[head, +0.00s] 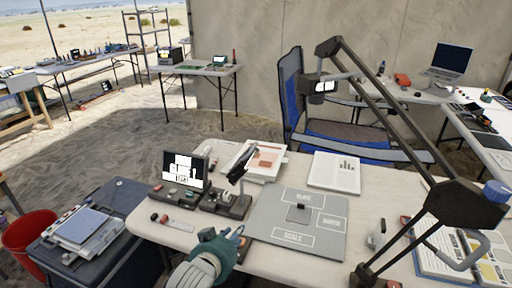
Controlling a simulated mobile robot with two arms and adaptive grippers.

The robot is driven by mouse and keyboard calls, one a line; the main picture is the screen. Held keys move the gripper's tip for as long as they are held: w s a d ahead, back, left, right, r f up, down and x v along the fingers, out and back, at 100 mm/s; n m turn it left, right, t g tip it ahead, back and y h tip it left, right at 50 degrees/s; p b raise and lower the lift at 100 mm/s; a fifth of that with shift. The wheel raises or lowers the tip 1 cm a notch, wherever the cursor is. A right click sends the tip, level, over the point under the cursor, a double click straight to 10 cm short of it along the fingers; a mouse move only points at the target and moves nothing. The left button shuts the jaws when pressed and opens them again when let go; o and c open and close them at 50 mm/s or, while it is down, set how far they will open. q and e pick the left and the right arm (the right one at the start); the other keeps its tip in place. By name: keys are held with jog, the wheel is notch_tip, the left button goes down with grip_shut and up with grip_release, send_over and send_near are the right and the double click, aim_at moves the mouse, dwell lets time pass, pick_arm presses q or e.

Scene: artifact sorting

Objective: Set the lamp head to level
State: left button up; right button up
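The desk lamp has a long dark double-bar arm (385,115) that rises from the table's right front to an elbow joint and slopes up to the left. Its dark lamp head (322,87) hangs from the upper end, above the blue chair, with a bright white patch on it. Its exact tilt is hard to tell. My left gripper (238,235), teal and grey, is low over the table's front edge, left of the grey mat and far from the lamp head. Its fingers are too small and overlapped to show a gap. My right gripper is not seen.
A grey mat (325,242) with marked zones lies mid-table. A small lit screen (185,170) and a dark device (228,200) stand to its left. A blue chair (292,100) stands beyond the table; a red bin (28,232) is far left.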

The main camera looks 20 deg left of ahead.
pick_arm(q)
jog(key=w+r+t, duration=0.3)
jog(key=w+r, duration=0.3)
jog(key=r, duration=0.2)
jog(key=t, duration=0.3)
send_near(256, 144)
jog(key=shift+h, duration=0.3)
jog(key=w, duration=0.5)
jog(key=w+p, duration=0.1)
jog(key=w, duration=0.4)
jog(key=shift+a+f, duration=0.15)
jog(key=shift+a, duration=0.05)
grip_shut()
